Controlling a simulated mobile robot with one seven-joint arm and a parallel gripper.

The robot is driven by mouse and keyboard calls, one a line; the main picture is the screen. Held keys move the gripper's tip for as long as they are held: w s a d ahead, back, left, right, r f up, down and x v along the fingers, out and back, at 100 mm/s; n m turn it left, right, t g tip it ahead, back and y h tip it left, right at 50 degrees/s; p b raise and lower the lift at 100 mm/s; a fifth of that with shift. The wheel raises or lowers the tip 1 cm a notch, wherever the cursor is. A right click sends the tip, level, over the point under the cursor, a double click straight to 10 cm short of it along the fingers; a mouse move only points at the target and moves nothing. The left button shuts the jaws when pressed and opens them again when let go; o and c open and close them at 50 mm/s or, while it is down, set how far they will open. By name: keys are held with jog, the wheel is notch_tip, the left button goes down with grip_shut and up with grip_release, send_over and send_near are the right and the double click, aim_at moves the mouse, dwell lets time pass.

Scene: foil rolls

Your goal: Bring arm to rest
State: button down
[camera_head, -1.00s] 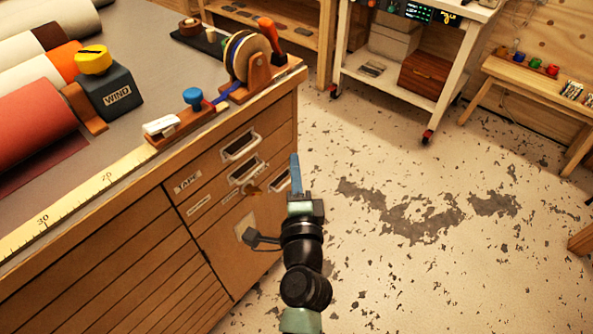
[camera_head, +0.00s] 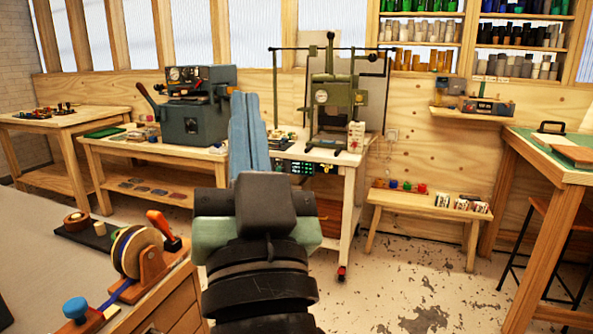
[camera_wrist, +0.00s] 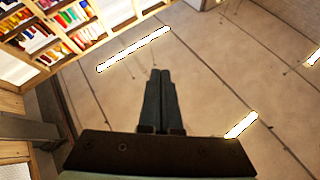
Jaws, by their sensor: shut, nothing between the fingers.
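My gripper (camera_head: 249,130) stands upright in the middle of the head view, its blue fingers pointing up and pressed together. It holds nothing. The fingers cover part of the bench and machines behind them. In the wrist view my gripper (camera_wrist: 161,73) also shows shut and empty, with the ceiling and its bright strip lights beyond it.
The workbench (camera_head: 25,255) with a tape dispenser (camera_head: 137,252) is at the lower left. A white cart (camera_head: 350,190) and a low wooden bench (camera_head: 430,205) stand behind. A green-topped table (camera_head: 550,155) is at the right. Floor (camera_head: 420,290) is open between them.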

jog(key=s+d+r+t+h+p, duration=0.1)
jog(key=s+d+r+t+h, duration=0.3)
jog(key=s+r, duration=0.5)
notch_tip(320, 180, up, 19)
jog(key=w+g+p, duration=0.1)
jog(key=p, duration=1.7)
jog(key=shift+w+d+f+h+p, duration=0.15)
jog(key=shift+w+h+p, duration=0.2)
jog(key=shift+h+p, duration=0.05)
